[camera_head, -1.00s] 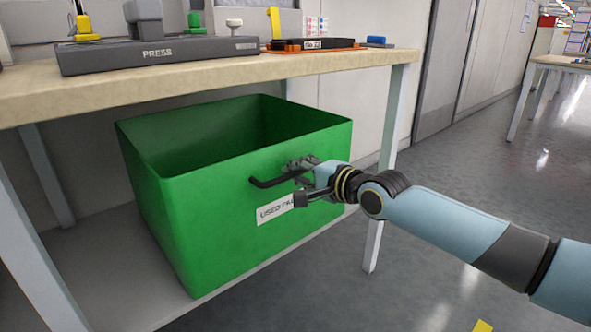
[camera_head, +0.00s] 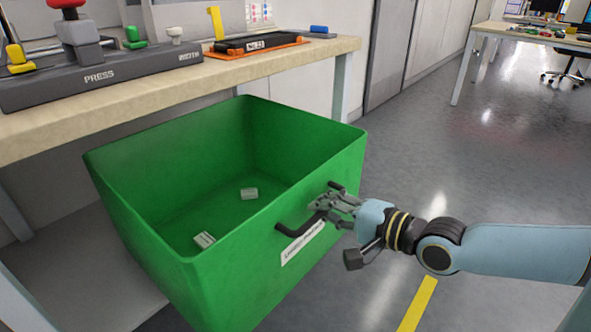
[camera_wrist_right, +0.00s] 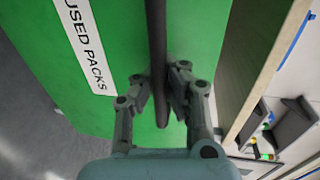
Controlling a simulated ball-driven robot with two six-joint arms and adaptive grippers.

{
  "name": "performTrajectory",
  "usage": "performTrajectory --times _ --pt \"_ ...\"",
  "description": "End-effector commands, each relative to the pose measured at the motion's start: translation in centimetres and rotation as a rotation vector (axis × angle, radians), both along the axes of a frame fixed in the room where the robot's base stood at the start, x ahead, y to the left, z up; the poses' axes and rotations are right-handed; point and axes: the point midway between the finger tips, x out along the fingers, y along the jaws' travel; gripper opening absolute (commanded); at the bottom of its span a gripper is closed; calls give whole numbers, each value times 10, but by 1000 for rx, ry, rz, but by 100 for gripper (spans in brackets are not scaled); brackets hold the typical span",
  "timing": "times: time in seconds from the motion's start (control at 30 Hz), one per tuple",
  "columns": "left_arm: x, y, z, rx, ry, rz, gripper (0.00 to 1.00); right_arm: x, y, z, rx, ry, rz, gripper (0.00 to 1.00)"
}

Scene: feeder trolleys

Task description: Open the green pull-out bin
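The green pull-out bin (camera_head: 330,168) stands out in front of the workbench, with much of its inside showing. My left gripper is not in view.
The workbench (camera_head: 190,90) carries a grey press panel (camera_head: 120,75) and an orange-edged black tray (camera_head: 255,45). A shelf (camera_head: 90,275) lies under it, beside the bin. The grey floor to the right is open, with a yellow line (camera_head: 418,305).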

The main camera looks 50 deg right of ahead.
Motion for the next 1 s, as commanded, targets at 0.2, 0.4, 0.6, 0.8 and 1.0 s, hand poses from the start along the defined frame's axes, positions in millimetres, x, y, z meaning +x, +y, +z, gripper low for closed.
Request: performTrajectory --times 0.2,0.4,0.6,0.8,1.0 --pt "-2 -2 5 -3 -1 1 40 -45 -4 -1 0 5 0 0" --pt "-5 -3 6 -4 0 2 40 -68 -5 -1 0 4 0 0" --pt "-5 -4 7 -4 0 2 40 -77 -6 -1 0 3 0 0" --pt "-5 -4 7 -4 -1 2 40 -78 -6 0 0 2 0 0" --pt "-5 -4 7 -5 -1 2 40 -78 -6 0 0 2 1 4"
